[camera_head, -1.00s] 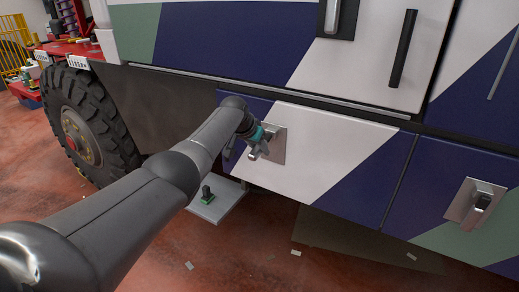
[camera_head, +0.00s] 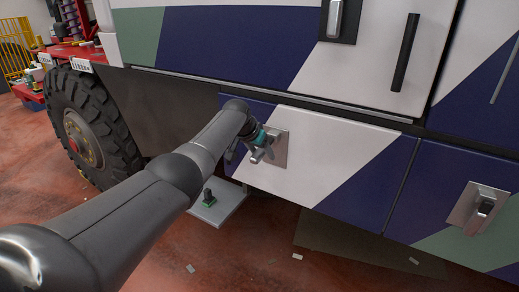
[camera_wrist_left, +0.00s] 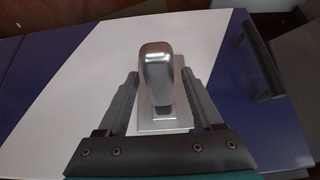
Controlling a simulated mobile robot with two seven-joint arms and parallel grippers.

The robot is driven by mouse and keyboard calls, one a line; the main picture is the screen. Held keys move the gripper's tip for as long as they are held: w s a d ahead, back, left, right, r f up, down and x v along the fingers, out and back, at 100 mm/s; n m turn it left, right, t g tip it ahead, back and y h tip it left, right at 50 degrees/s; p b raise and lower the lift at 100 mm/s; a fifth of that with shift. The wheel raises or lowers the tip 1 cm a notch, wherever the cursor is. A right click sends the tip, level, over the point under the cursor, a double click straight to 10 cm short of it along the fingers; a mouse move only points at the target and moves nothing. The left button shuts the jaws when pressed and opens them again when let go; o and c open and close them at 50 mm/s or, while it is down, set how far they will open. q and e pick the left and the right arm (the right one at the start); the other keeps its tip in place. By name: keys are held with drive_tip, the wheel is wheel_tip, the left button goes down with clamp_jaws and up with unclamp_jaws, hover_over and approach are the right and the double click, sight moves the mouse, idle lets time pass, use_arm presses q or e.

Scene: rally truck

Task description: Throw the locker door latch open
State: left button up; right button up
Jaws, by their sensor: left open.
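The locker door (camera_head: 330,165) is a white and dark blue panel low on the truck's side. Its latch is a silver handle on a square metal plate (camera_head: 281,149). In the left wrist view the latch handle (camera_wrist_left: 156,70) stands between the two fingers of my left gripper (camera_wrist_left: 160,90), with a gap on each side. In the head view my left gripper (camera_head: 262,153) is at the latch plate and hides most of the handle. It is open. My right gripper is not in view.
A second locker with its own latch (camera_head: 480,206) is to the right. A black grab handle (camera_head: 405,52) is above. A black handle (camera_wrist_left: 258,60) shows in the wrist view. A large tyre (camera_head: 93,125) is at left. A grey plate (camera_head: 220,205) lies below the door.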

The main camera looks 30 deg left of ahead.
sight(257, 153)
use_arm(q)
drive_tip(key=shift+p+v, duration=0.7)
drive_tip(key=shift+v, duration=0.55)
drive_tip(key=shift+s+r, duration=0.4)
drive_tip(key=shift+r, duration=0.2)
drive_tip(key=v, duration=1.1)
drive_tip(key=shift+s, duration=0.15)
